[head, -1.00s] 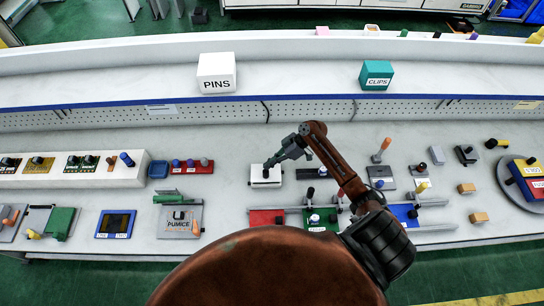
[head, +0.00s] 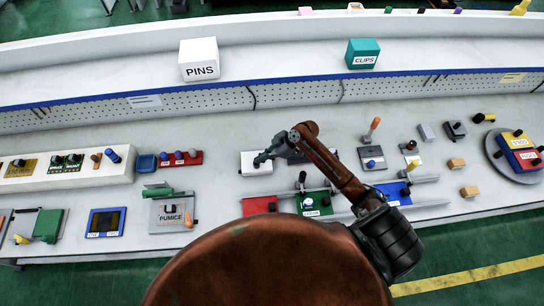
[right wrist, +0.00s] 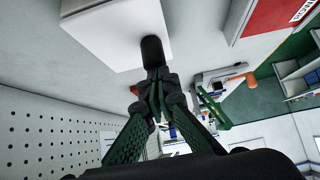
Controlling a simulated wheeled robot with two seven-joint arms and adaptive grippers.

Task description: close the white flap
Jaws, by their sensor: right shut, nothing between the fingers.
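The white flap (head: 250,169) is a small white block-like piece on the worktop near the middle of the head view. In the right wrist view the white flap (right wrist: 112,32) is at the top, with a dark round knob (right wrist: 153,50) sticking out. I cannot tell how far the flap stands open. My right gripper (head: 262,159) is over the flap in the head view and partly hides it. In the right wrist view the gripper (right wrist: 156,84) is shut and empty, its fingertips right at the knob's end; contact is unclear. My left gripper is out of view.
A red block (head: 259,205), a green block (head: 316,203) and a metal rail stand in front. A red strip with knobs (head: 182,158) is at left. A raised shelf holds the white PINS box (head: 199,61) and teal CLIPS box (head: 363,54). Some bare worktop lies behind the flap.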

